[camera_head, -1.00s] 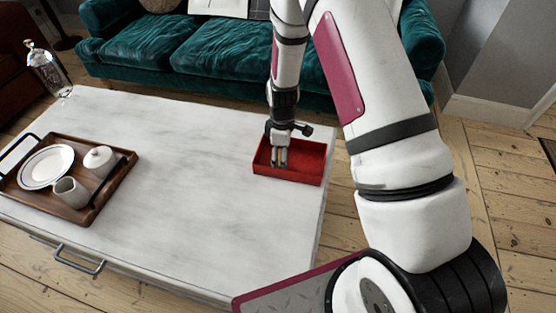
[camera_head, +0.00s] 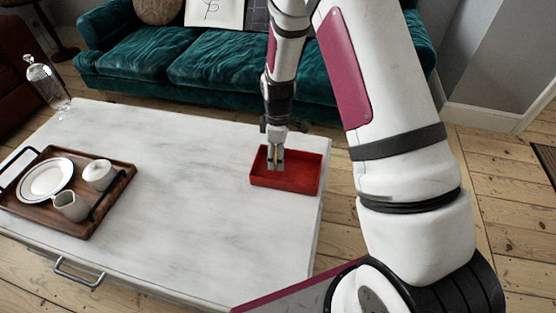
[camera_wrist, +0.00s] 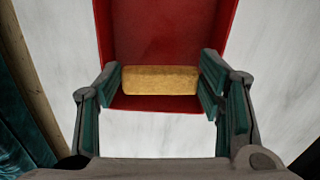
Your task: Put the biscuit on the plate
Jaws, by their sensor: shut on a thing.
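The biscuit (camera_wrist: 160,80) is a golden-brown bar seen between the fingers in the wrist view. My gripper (camera_wrist: 160,87) is shut on it, with a finger pad against each end. In the head view my gripper (camera_head: 275,160) is at the left part of the red tray (camera_head: 300,188), and the biscuit is too small to make out clearly there. The red tray also shows behind the biscuit in the wrist view (camera_wrist: 170,30). The white plate (camera_head: 45,180) with a dark rim line lies on the wooden tray at the left, well away from my gripper.
The wooden tray (camera_head: 85,226) has raised dark handles and also holds a lidded white pot (camera_head: 98,174) and a white jug (camera_head: 71,206). A glass bottle (camera_head: 47,82) stands at the table's far left corner. The white tabletop (camera_head: 185,190) between the trays is clear.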

